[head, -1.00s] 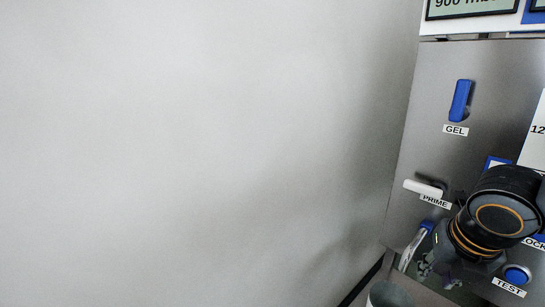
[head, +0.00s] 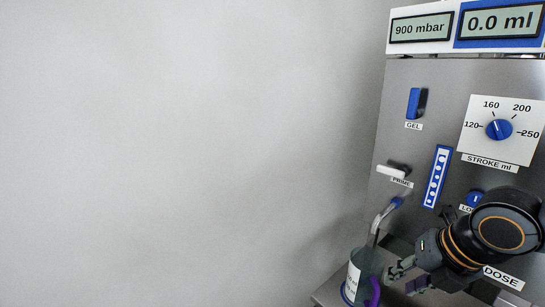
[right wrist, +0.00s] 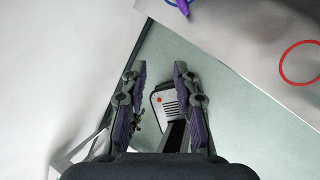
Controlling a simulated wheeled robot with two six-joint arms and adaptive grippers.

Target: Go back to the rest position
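My right gripper (head: 405,278) is in the head view at the lower right, in front of the machine (head: 450,110). In the right wrist view its two fingers (right wrist: 158,75) are apart with nothing between them. A clear container (head: 356,270) with a pale label stands under the metal spout (head: 382,218), left of the gripper. A purple object (head: 374,292) is close below the fingers; whether they touch it I cannot tell. My left gripper is in neither view.
The machine has a GEL lever (head: 413,103), a white PRIME lever (head: 391,171), a STROKE dial (head: 499,129) and a display reading 0.0 ml (head: 502,22). The wrist view shows a red ring (right wrist: 283,66) on the grey surface (right wrist: 240,38). Clear space lies left of the machine.

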